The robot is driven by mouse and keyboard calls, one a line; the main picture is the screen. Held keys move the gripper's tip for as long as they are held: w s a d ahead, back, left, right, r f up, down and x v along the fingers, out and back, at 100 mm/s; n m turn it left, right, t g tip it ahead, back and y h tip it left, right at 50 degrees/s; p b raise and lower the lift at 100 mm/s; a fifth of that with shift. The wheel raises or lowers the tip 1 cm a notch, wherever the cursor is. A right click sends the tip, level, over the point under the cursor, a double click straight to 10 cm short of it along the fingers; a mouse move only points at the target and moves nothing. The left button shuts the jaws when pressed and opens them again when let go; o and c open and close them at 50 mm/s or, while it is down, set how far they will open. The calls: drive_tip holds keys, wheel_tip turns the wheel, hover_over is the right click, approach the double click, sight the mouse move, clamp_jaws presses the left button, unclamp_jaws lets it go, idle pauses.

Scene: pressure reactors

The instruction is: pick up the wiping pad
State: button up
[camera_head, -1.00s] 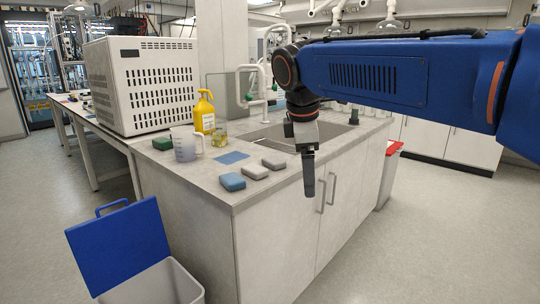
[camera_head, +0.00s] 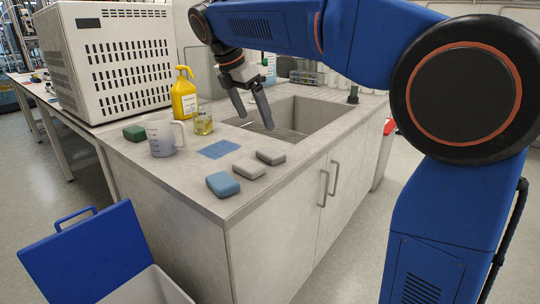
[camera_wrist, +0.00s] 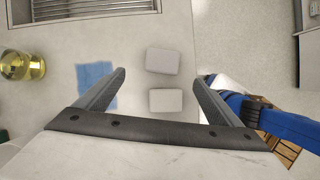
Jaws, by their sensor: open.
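Several pads lie on the counter, and I cannot tell which one is the wiping pad. Two grey pads, one nearer (camera_head: 249,168) and one farther (camera_head: 271,156), lie near the front edge; the wrist view shows them between the finger lines, one nearer (camera_wrist: 166,100) and one farther (camera_wrist: 162,60). A blue pad (camera_head: 222,184) lies at the corner, and a green pad (camera_head: 134,133) by the jug. A flat blue cloth (camera_head: 218,149) also shows in the wrist view (camera_wrist: 95,82). My gripper (camera_head: 255,121) is open and empty, above the counter near the sink; its fingers show in the wrist view (camera_wrist: 164,76).
A measuring jug (camera_head: 163,138), a yellow bottle (camera_head: 184,97) and a small glass jar (camera_head: 203,123) stand behind the pads. The sink (camera_head: 295,118) is to the right. A bin with a raised blue lid (camera_head: 88,258) stands on the floor at front left.

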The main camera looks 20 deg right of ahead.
hover_over(270, 152)
drive_tip(key=a, duration=0.3)
drive_tip(key=f, duration=0.7)
drive_tip(key=shift+s+d, duration=0.1)
drive_tip(key=shift+d, duration=0.15)
drive_tip(key=shift+s+x, duration=0.2)
drive_tip(key=shift+x, duration=1.15)
drive_tip(key=shift+s+x, duration=0.2)
drive_tip(key=shift+x, duration=1.15)
drive_tip(key=shift+w+d, duration=0.1)
drive_tip(key=shift+w, duration=0.05)
drive_tip(key=shift+c, duration=0.3)
drive_tip(key=c, duration=1)
